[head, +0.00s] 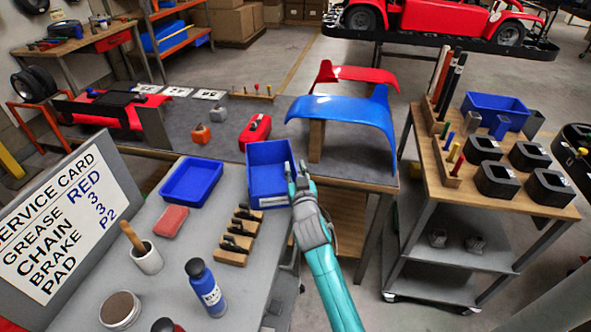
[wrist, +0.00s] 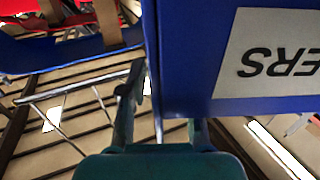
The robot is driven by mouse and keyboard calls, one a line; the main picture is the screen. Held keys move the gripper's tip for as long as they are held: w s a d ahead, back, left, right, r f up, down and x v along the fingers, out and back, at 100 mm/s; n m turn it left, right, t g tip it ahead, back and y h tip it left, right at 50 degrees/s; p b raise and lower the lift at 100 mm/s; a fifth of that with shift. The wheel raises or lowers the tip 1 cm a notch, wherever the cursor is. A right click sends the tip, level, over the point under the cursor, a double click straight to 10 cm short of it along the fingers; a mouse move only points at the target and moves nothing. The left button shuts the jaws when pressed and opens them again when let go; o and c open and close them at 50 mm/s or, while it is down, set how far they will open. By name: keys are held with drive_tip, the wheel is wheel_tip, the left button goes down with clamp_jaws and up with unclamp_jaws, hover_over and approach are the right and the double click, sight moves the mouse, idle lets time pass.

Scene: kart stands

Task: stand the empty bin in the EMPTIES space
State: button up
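A blue bin (head: 268,165) is at the front edge of the dark-topped bench, and its visible inside looks empty. A white label is on its near face; the wrist view shows the bin (wrist: 185,60) close up, with letters reading "ERS" upside down. My gripper (head: 291,180) is at the bin's right side, with its fingers at the side wall. In the wrist view one finger is left of the bin's edge and the other is partly hidden behind the bin, so the grip looks shut on the wall. I cannot make out a space marked EMPTIES.
A blue tray (head: 192,182), a red block (head: 172,220) and a blue bottle (head: 205,287) are on the grey table. A blue fender (head: 345,112) stands on the bench right of the bin. White cards (head: 178,92) lie at the back. A cart (head: 440,185) stands right.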

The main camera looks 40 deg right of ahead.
drive_tip(key=shift+r, duration=0.15)
drive_tip(key=s+a+f+n+y, duration=0.1)
drive_tip(key=s+a+f+y, duration=0.15)
drive_tip(key=s+a, duration=0.5)
drive_tip(key=s+a+f+n+y, duration=0.2)
drive_tip(key=s+a+f, duration=0.25)
drive_tip(key=s, duration=0.65)
drive_tip(key=s+a+f+n+y, duration=0.1)
drive_tip(key=s+a+f+y, duration=0.15)
drive_tip(key=s+a, duration=0.6)
drive_tip(key=s+a+r+n+y, duration=0.1)
drive_tip(key=s, duration=0.9)
drive_tip(key=s+a+r+n+y, duration=0.1)
drive_tip(key=s+a, duration=0.1)
drive_tip(key=s, duration=0.8)
drive_tip(key=shift+g, duration=0.3)
drive_tip(key=shift+o, duration=0.2)
drive_tip(key=shift+s+r, duration=0.35)
drive_tip(key=shift+s, duration=0.1)
drive_tip(key=shift+w, duration=0.1)
